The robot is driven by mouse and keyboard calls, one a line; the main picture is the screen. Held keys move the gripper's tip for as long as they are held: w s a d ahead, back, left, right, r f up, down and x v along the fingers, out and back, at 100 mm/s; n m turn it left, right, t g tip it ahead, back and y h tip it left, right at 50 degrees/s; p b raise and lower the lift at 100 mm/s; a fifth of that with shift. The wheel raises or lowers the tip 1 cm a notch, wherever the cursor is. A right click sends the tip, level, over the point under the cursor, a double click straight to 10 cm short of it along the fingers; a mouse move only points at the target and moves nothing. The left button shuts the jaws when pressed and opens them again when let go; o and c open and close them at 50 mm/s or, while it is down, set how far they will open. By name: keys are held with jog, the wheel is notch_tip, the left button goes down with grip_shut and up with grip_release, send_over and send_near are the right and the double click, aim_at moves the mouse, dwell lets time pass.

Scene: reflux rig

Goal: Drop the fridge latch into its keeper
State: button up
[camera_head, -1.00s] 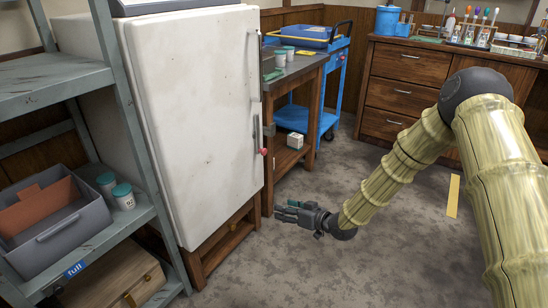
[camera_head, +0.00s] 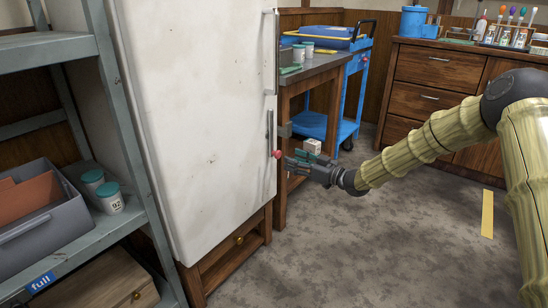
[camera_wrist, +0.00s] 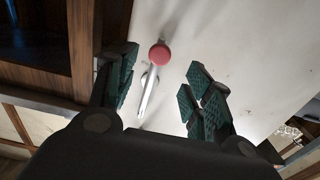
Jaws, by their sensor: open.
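The fridge (camera_head: 200,110) is a tall, worn white box with its door shut, left of centre in the head view. Its latch is a thin metal lever with a red knob (camera_head: 277,154) by the door's right edge; a grey bracket, perhaps the keeper (camera_head: 285,131), sits just above the knob. In the wrist view the red knob (camera_wrist: 160,54) and metal lever (camera_wrist: 148,95) show between and beyond the fingers. My gripper (camera_head: 290,163) is open and empty, just right of the knob; its spread fingers also show in the wrist view (camera_wrist: 160,88). The keeper is not clear there.
A wooden side table (camera_head: 318,72) with jars stands right behind the fridge, close to my gripper. A blue cart (camera_head: 356,85) is beyond it. A grey shelf rack (camera_head: 118,120) stands at left. The floor (camera_head: 370,230) in front is clear.

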aim_at(280, 154)
jog(key=shift+b+x, duration=1.45)
jog(key=shift+x, duration=2.45)
jog(key=shift+w, duration=0.1)
